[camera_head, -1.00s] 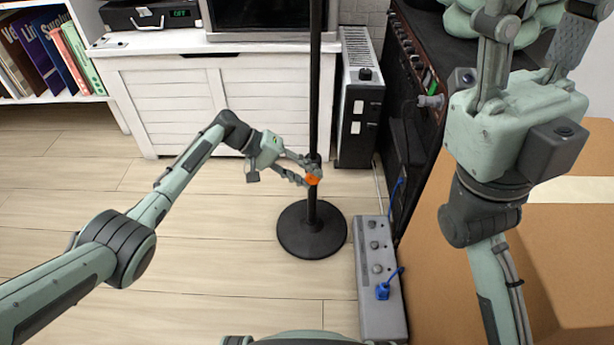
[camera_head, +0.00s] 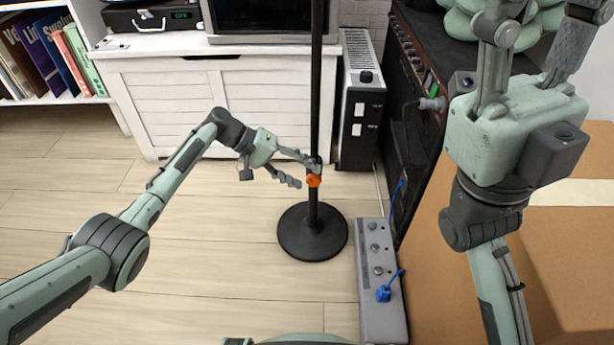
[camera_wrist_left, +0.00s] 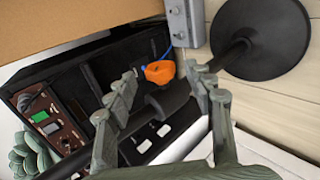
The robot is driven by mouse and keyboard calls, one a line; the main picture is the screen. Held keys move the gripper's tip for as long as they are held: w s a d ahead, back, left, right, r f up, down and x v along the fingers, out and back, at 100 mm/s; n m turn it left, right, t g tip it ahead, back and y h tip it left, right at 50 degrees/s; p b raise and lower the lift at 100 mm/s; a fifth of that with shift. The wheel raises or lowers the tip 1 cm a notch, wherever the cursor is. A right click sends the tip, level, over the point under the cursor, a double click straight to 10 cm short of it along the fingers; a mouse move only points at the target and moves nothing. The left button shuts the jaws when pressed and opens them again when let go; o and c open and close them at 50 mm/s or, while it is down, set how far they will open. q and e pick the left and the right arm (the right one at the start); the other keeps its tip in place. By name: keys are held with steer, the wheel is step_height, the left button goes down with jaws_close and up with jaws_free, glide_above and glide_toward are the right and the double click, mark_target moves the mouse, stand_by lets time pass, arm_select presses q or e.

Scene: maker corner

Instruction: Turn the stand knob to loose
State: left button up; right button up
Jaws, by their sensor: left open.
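The orange stand knob (camera_head: 314,181) sits on the side of the black upright stand pole (camera_head: 316,100), low above its round base (camera_head: 312,232). My left gripper (camera_head: 306,172) is open at the knob, with one finger above it and the other lower and left of it. In the left wrist view the knob (camera_wrist_left: 160,71) shows between the spread fingertips, clear of the lower finger in the head view. Whether the upper finger touches the knob or pole, I cannot tell. My right gripper (camera_head: 535,35) points up at the right, fingers spread and empty, tips near the top edge.
A black heater (camera_head: 358,125), a dark amplifier (camera_head: 425,150) and a cardboard box (camera_head: 560,270) stand right. A white cabinet (camera_head: 180,100) stands behind. Floor at left is clear.

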arm_select(q)
steer(key=v, duration=1)
